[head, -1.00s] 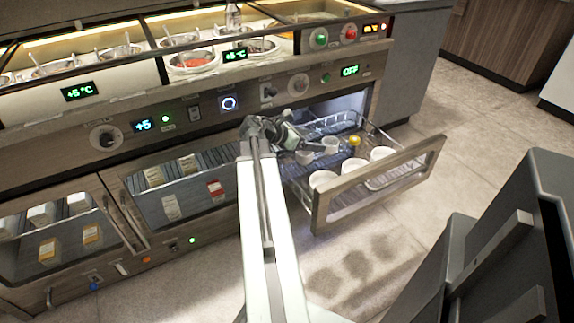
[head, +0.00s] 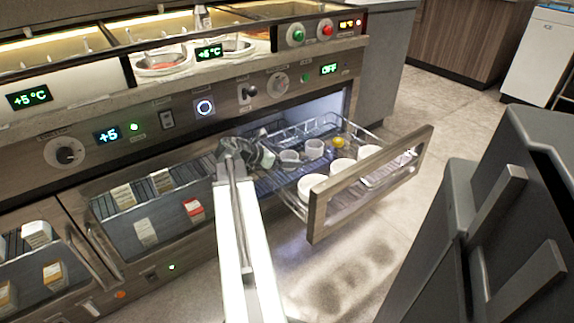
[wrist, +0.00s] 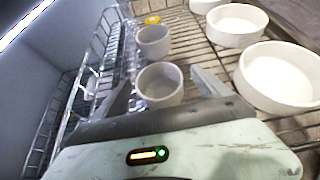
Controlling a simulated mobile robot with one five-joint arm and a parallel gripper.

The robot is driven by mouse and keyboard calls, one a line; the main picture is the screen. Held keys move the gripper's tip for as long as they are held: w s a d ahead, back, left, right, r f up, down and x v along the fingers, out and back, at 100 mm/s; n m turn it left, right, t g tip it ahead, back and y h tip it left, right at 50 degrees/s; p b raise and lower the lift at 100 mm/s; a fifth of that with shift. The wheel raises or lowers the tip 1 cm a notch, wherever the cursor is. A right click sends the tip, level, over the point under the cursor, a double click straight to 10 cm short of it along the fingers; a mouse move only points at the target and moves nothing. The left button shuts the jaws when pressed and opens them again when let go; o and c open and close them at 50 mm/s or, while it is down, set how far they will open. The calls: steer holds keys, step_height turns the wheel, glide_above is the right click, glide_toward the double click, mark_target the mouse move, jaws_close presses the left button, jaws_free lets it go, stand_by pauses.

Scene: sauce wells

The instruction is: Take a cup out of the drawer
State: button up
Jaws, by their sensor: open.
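The drawer (head: 318,222) is pulled out and holds a wire basket with several vessels. Two small grey cups stand in it, a nearer cup (wrist: 160,85) and a farther cup (wrist: 153,41); they also show in the head view as one cup (head: 290,157) and another cup (head: 314,148). White bowls line the drawer's front, such as a near bowl (wrist: 280,78) and another bowl (wrist: 237,25). My gripper (wrist: 163,88) is open, its fingers on either side of the nearer cup in the wrist picture. I cannot tell whether they touch it.
A yellow object (head: 338,141) lies at the basket's far end. The counter face with knobs (head: 278,85) stands above the drawer on the left. Dark grey panels (head: 500,220) fill the right. Floor is clear in front of the drawer.

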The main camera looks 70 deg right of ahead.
mark_target(295, 157)
steer(key=b+x, duration=0.1)
steer(key=x, duration=0.1)
steer(key=b+x, duration=0.1)
steer(key=x, duration=0.1)
steer(key=shift+d+f, duration=0.15)
steer(key=shift+f, duration=0.2)
steer(key=shift+s+d, duration=0.1)
steer(key=shift+d, duration=0.1)
steer(key=shift+r, duration=0.1)
steer(key=c, duration=1.5)
steer(key=shift+r, duration=0.1)
